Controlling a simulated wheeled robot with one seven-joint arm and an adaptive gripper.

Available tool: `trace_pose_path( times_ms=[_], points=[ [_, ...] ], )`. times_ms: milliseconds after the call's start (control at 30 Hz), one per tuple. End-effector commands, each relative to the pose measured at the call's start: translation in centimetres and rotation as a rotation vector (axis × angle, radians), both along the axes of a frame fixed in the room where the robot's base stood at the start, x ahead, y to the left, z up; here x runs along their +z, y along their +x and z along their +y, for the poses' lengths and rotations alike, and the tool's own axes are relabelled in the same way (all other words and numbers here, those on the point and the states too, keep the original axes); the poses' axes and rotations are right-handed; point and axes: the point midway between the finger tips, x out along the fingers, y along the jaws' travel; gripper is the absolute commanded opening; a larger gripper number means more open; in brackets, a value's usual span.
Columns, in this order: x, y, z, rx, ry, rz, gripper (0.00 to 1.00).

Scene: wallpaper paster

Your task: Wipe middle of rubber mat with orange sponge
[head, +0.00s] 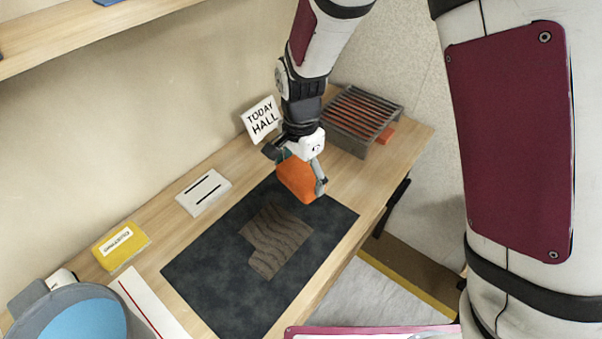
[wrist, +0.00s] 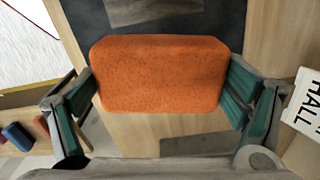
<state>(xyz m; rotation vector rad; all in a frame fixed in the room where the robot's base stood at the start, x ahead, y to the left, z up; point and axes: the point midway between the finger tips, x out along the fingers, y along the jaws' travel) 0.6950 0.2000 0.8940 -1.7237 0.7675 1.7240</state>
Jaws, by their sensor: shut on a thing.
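My gripper (head: 299,178) is shut on the orange sponge (head: 297,180). In the wrist view the sponge (wrist: 160,75) sits between the two green-padded fingers. The dark rubber mat (head: 213,273) lies on the wooden table. A brown wavy-grained patch (head: 277,240) shows on the middle of the mat. The sponge is over the far end of the mat, beyond the brown patch. I cannot tell whether it touches the mat.
A slatted grey rack (head: 364,113) stands at the far end of the table. A "TODAY HALL" sign (head: 261,119), a white slotted block (head: 203,192) and a yellow labelled box (head: 121,247) stand along the wall. A blue-topped round object (head: 72,318) is at the near left.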

Motion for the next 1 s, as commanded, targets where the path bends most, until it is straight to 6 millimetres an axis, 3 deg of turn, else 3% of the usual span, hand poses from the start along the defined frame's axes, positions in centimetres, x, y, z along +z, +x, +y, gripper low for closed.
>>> trace_pose_path(
  times_ms=[467,1000],
  points=[
    [0.0,-0.2,0.1,-0.004,0.002,0.001,0.62],
    [-5.7,-0.1,0.0,-0.002,0.001,0.001,0.62]
  ],
)
